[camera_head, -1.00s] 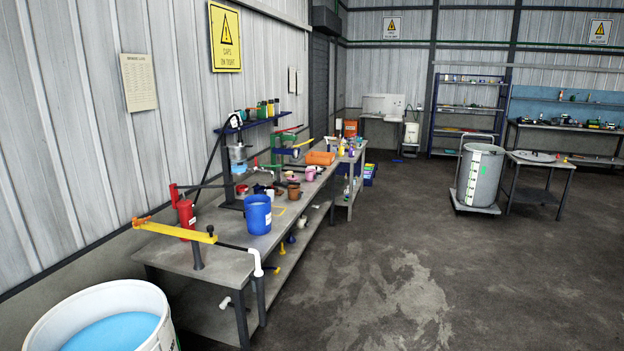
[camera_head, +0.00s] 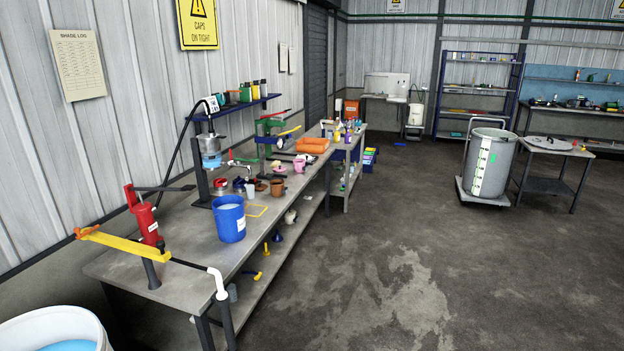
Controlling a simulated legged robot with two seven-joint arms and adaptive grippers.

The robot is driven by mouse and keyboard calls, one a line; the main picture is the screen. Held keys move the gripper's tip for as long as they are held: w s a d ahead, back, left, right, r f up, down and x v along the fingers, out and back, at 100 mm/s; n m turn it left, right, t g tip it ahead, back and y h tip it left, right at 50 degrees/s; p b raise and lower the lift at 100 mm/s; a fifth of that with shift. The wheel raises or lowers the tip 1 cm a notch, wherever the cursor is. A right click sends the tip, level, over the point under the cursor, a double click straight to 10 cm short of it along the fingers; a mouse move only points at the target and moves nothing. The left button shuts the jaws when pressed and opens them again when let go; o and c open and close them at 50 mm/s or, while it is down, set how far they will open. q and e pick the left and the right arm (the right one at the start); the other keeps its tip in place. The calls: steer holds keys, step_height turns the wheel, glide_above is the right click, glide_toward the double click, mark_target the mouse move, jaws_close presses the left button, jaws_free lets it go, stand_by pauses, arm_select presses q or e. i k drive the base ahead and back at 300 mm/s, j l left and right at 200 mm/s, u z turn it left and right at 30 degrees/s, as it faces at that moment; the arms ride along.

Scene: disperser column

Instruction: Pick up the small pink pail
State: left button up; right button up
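A small pink vessel (camera_head: 299,166), which looks like the pail, stands upright on the long grey workbench (camera_head: 188,262), toward its far half. Another small pinkish thing (camera_head: 279,169) is just left of it; both are too small to make out in detail. A brown pot (camera_head: 277,187) stands in front of them, nearer to me. Neither of my grippers shows in the head view.
A large blue bucket (camera_head: 229,220) stands on the bench's middle, with a red tool (camera_head: 146,222) and yellow bar (camera_head: 122,243) at the near end. A white tub (camera_head: 55,330) is at lower left. An orange tray (camera_head: 312,145) lies beyond the pink vessel. Floor right of the bench is clear.

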mark_target(299, 166)
steer(key=i+l+z, duration=0.2)
steer(key=i, duration=0.45)
steer(key=i+l+z, duration=0.25)
steer(key=i, duration=0.45)
steer(key=i+l+z, duration=0.2)
steer(key=i, duration=0.45)
steer(key=i+u, duration=0.2)
steer(key=i, duration=0.55)
steer(key=i+u, duration=0.2)
steer(key=i, duration=0.5)
steer(key=i+l+u, duration=0.25)
steer(key=i, duration=0.5)
steer(key=j, duration=0.1)
